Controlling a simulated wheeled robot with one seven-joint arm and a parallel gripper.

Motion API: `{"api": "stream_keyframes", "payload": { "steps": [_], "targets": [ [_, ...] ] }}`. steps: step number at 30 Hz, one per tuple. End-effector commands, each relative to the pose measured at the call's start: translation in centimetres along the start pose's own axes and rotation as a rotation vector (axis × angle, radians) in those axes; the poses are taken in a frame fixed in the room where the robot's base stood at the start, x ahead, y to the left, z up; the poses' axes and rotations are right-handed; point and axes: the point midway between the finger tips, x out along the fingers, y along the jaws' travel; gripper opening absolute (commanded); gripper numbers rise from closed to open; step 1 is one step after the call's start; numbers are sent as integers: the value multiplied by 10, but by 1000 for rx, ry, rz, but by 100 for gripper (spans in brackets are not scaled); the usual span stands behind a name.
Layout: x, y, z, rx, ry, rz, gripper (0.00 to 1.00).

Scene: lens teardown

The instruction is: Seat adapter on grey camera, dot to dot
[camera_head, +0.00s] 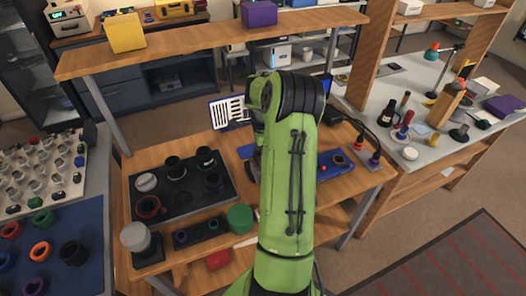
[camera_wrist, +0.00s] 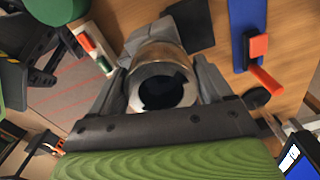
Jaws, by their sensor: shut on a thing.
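In the wrist view my gripper (camera_wrist: 161,78) is shut on a short metal cylinder, which looks like the adapter (camera_wrist: 158,54). It has a silver-brown outside and a dark round opening facing the wrist camera. One finger lies on each side of it. A grey angular body (camera_wrist: 190,22), possibly the grey camera, lies just beyond the adapter. The adapter overlaps it in the picture, and I cannot tell whether they touch. No alignment dots are visible on either. In the head view my green arm hides the gripper, adapter and camera.
A black tray (camera_head: 183,196) with several dark lens parts lies on the workbench's left, a green round container (camera_head: 240,218) beside it. In the wrist view an orange-handled tool (camera_wrist: 265,78) lies on the right near a blue strip (camera_wrist: 247,20). A raised shelf (camera_head: 200,45) spans the bench's back.

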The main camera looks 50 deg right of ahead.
Motion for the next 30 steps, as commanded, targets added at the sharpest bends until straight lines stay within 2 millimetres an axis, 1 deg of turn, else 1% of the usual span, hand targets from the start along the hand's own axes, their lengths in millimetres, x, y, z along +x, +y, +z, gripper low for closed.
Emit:
{"api": "stream_keyframes", "payload": {
  "steps": [3, 30],
  "targets": [
    [5, 0, 0, -1, 0, 0, 46],
    [8, 0, 0, 6, 0, 0, 46]
  ]
}}
